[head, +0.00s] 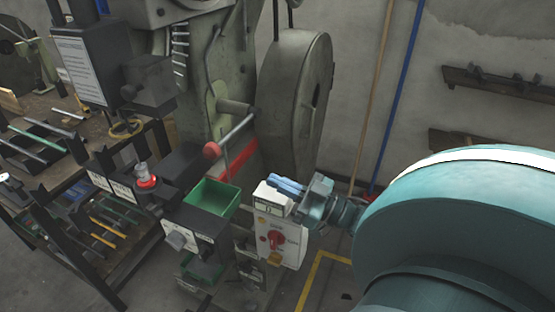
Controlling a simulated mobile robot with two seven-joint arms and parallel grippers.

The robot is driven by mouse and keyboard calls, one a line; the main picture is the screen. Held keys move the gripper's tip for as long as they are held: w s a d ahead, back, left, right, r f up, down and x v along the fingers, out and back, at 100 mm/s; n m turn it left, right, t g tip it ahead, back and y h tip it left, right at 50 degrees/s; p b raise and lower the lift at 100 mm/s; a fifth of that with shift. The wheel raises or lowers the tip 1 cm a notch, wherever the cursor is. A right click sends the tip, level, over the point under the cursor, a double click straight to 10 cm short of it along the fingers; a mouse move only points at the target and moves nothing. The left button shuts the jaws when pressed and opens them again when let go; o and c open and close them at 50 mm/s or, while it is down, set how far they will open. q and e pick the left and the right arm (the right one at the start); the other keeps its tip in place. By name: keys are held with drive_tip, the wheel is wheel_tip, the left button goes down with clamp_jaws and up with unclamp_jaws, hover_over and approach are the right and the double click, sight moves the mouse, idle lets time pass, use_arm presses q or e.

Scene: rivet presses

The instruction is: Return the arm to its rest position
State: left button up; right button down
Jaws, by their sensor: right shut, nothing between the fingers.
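My right arm (460,225) fills the right foreground as a large teal link with a white band. It narrows to a small wrist, and my right gripper (284,188) is at its far end, near the middle of the picture. The gripper is shut and empty. It appears in front of or above a white control box (291,247) with a red rotary knob; I cannot tell whether they touch. My left arm and gripper are not in view.
A grey-green press with a big flywheel (297,100) stands behind. A green bin (212,197) sits left of the gripper. A red-topped lever (211,150) sticks out nearby. Tool racks (100,225) stand at left. Wooden and blue poles (402,85) lean on the wall.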

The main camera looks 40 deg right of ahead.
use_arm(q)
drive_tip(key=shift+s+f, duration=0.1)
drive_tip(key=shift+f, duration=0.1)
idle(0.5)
use_arm(e)
drive_tip(key=shift+f, duration=0.1)
use_arm(q)
drive_tip(key=p, duration=0.2)
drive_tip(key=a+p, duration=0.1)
drive_tip(key=p, duration=0.1)
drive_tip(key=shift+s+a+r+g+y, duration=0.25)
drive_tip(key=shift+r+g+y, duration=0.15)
use_arm(e)
drive_tip(key=s+a+f+m+g+h, duration=0.1)
drive_tip(key=s+a+f+g+h, duration=0.1)
drive_tip(key=s+a+f+g, duration=0.2)
drive_tip(key=s+a+f+m+g+h, duration=0.1)
drive_tip(key=s+a+f+g+h, duration=0.2)
drive_tip(key=a+f, duration=0.8)
drive_tip(key=s+a+g, duration=0.1)
drive_tip(key=a, duration=0.5)
drive_tip(key=shift+s+f+m, duration=0.25)
drive_tip(key=shift+m, duration=0.15)
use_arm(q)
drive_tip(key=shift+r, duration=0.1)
use_arm(e)
drive_tip(key=shift+d, duration=0.1)
